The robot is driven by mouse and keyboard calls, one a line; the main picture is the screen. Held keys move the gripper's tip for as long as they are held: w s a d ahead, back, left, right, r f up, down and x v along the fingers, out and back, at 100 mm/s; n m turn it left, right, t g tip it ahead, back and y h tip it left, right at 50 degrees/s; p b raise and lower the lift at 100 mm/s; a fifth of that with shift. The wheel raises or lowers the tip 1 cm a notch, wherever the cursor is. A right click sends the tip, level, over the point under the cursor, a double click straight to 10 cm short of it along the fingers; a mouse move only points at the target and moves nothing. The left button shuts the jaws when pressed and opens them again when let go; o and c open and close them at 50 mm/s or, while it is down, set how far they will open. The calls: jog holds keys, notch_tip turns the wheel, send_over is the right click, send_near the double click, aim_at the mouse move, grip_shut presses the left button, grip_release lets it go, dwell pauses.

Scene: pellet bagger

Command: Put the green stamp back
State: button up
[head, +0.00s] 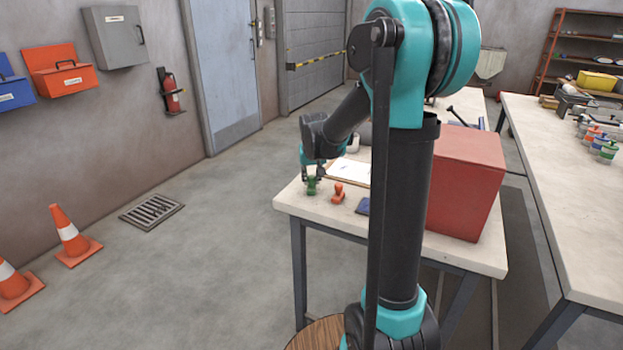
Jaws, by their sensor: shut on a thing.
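The green stamp (312,186) is at the left end of the near table (290,203), below my gripper (312,174). My gripper points down and is shut on the green stamp's upper part. The stamp looks upright; I cannot tell whether its base touches the tabletop.
A white sheet on a board (350,172) lies behind the stamps. A large red box (466,185) stands on the right of the table. Another long table (570,190) with tools is at right. Orange cones (70,236) stand on the floor at left.

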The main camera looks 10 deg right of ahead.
jog(key=shift+f, duration=0.15)
jog(key=o, duration=0.9)
jog(key=v, duration=1.2)
jog(key=shift+n+g, duration=0.3)
jog(key=shift+n, duration=0.1)
jog(key=s+d+f, duration=0.1)
jog(key=s+f, duration=0.5)
jog(key=s, duration=0.2)
jog(key=s+d+f, duration=0.2)
jog(key=s+f, duration=0.4)
jog(key=s, duration=0.3)
jog(key=s+d+f, duration=0.1)
jog(key=s+f, duration=0.6)
jog(key=s, duration=0.1)
jog(key=shift+s+d, duration=0.2)
jog(key=shift+s, duration=0.1)
